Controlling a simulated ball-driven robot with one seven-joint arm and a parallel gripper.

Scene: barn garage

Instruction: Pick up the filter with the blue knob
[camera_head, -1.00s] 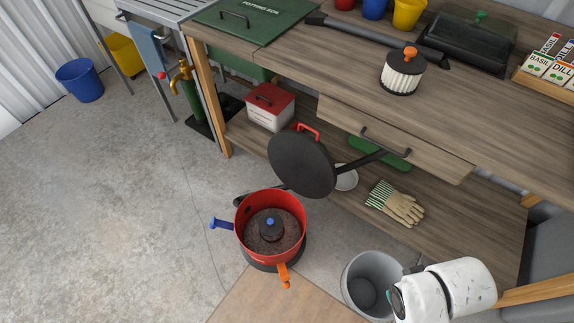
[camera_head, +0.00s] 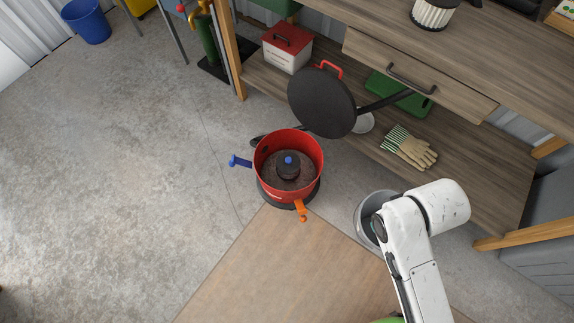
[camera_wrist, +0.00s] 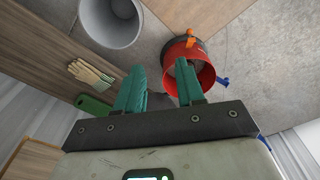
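The filter with the blue knob (camera_head: 288,172) is dark and sits upright inside an open red pot (camera_head: 307,139) on the floor. The pot has a blue handle at left and an orange one at front, and its black lid (camera_head: 322,103) is swung up behind. In the wrist view my gripper (camera_wrist: 160,66) is open, its two teal fingers apart with nothing seen between them. The pot (camera_wrist: 208,72) lies beyond the right finger, which covers part of its inside, so the filter is not clearly seen there. In the head view my fingers cannot be made out.
A grey bucket (camera_head: 364,216) stands right of the pot, partly behind my arm. The workbench shelf holds gloves (camera_head: 410,150), a green case (camera_head: 400,94) and a red-lidded box (camera_head: 288,50). A white filter (camera_head: 434,14) is on the bench top. Floor left of the pot is clear.

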